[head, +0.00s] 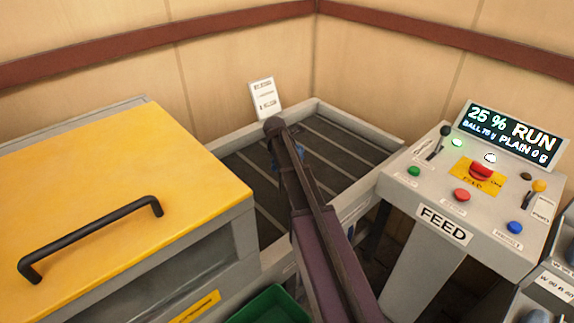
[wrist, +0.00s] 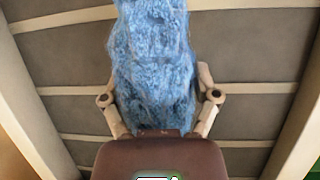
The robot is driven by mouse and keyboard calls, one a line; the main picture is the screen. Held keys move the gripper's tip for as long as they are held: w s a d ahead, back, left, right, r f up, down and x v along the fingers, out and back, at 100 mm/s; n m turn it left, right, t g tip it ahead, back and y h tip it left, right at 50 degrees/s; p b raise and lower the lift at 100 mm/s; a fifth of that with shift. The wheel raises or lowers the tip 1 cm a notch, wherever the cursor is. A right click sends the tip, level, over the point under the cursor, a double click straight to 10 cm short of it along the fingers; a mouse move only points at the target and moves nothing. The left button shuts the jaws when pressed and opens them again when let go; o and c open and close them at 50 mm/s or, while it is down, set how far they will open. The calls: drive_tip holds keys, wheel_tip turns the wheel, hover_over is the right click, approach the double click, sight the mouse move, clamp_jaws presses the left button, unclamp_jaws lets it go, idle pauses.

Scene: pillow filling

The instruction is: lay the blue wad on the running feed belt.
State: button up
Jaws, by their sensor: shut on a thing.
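The blue wad (wrist: 152,65) is fuzzy and fills the middle of the wrist view between the fingers of my gripper (wrist: 160,98), which is shut on it. In the head view only small bits of the wad (head: 300,151) show behind my arm, and the fingers are hidden there. The feed belt (head: 345,150) is a dark bed with pale cross slats inside a light frame. The wad is over the belt, which also shows behind it in the wrist view (wrist: 62,62). I cannot tell whether the wad touches the belt.
A yellow-lidded machine (head: 120,170) with a black handle stands left of the belt. A control panel (head: 470,190) marked FEED stands right; its display (head: 510,135) reads 25 % RUN. A green container (head: 268,306) is below in front. A white sign (head: 264,98) stands behind the belt.

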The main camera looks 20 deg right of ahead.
drive_tip(key=shift+w+f, duration=0.3)
drive_tip(key=shift+w, duration=0.15)
drive_tip(key=shift+s+f+b, duration=0.1)
drive_tip(key=shift+f+b, duration=1.4)
drive_tip(key=shift+b, duration=0.25)
drive_tip(key=shift+f+b, duration=0.65)
drive_tip(key=o, duration=1.1)
drive_tip(key=shift+r, duration=0.25)
drive_tip(key=shift+r+p, duration=0.75)
drive_tip(key=shift+p, duration=0.25)
drive_tip(key=p+v, duration=1)
drive_tip(key=v, duration=0.1)
drive_tip(key=shift+a, duration=0.15)
